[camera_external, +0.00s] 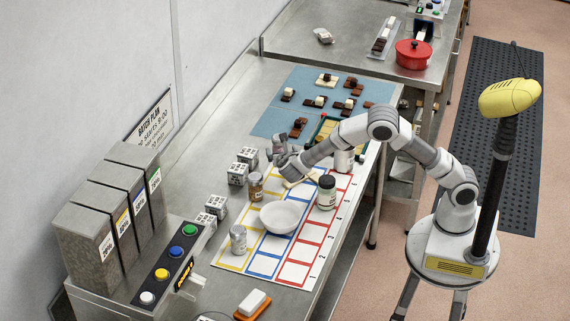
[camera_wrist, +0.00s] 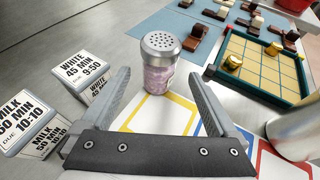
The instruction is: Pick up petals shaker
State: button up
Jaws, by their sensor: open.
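The petals shaker (camera_wrist: 158,76) is a clear jar with pinkish-lilac contents and a silver lid with holes. It stands upright on the steel bench, ahead of my gripper in the wrist view. In the external view it shows as a small shape (camera_external: 277,143) at my gripper's far side, partly hidden. My gripper (camera_wrist: 160,84) is open and empty, its two fingers pointing toward the shaker with the jar lined up between the tips. Whether the fingers flank the jar or stop short of it, I cannot tell. In the external view my gripper (camera_external: 286,160) is low over the bench.
Date-marked cubes (camera_wrist: 80,75) stand left of my fingers. A metal cylinder (camera_wrist: 296,132) and a green-framed tray (camera_wrist: 262,62) are to the right. A brown-filled jar (camera_external: 256,187), a white bowl (camera_external: 281,218) and a dark-lidded jar (camera_external: 326,195) stand on or by the coloured grid mat.

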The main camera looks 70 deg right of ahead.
aim_at(278, 145)
jog(key=x, duration=0.8)
jog(key=shift+f+b, duration=0.15)
jog(key=shift+b, duration=0.2)
grip_shut()
